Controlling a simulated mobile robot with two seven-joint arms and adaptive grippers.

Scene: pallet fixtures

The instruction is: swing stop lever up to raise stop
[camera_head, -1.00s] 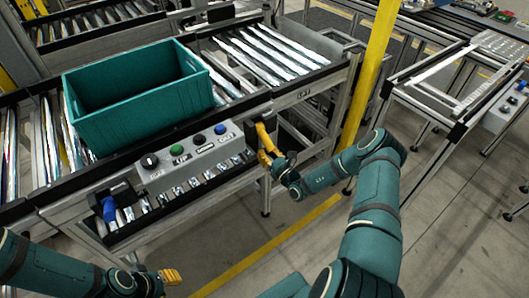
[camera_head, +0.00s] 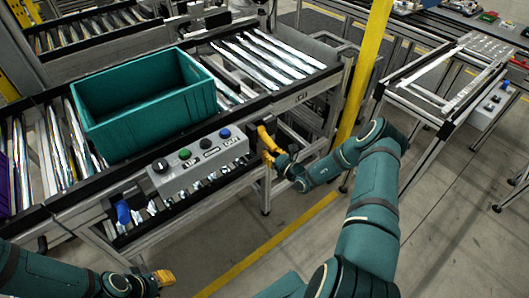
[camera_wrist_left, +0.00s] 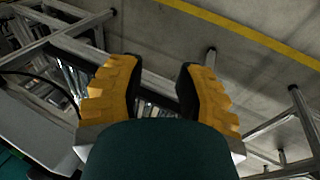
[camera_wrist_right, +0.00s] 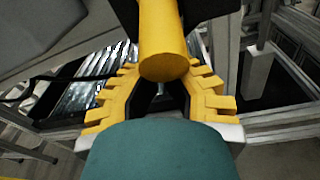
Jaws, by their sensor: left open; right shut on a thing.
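The stop lever has a yellow handle (camera_wrist_right: 162,45), seen large in the right wrist view, between my right gripper's fingers. My right gripper (camera_head: 268,145) is at the conveyor's front edge, right of the control box, and shut on the lever; its fingers (camera_wrist_right: 160,80) close around the handle from both sides. In the head view the gripper and lever overlap, so the lever's exact angle is hard to tell. My left gripper (camera_head: 165,277) is low in front of the conveyor, open and empty; its spread fingers show in the left wrist view (camera_wrist_left: 158,90). The stop itself is not clearly visible.
A teal crate (camera_head: 150,125) sits on the roller conveyor (camera_head: 255,60). A grey control box (camera_head: 200,160) with knobs and buttons is on the front rail, with a blue handle (camera_head: 123,212) to its left. A yellow post (camera_head: 366,70) stands behind my right arm.

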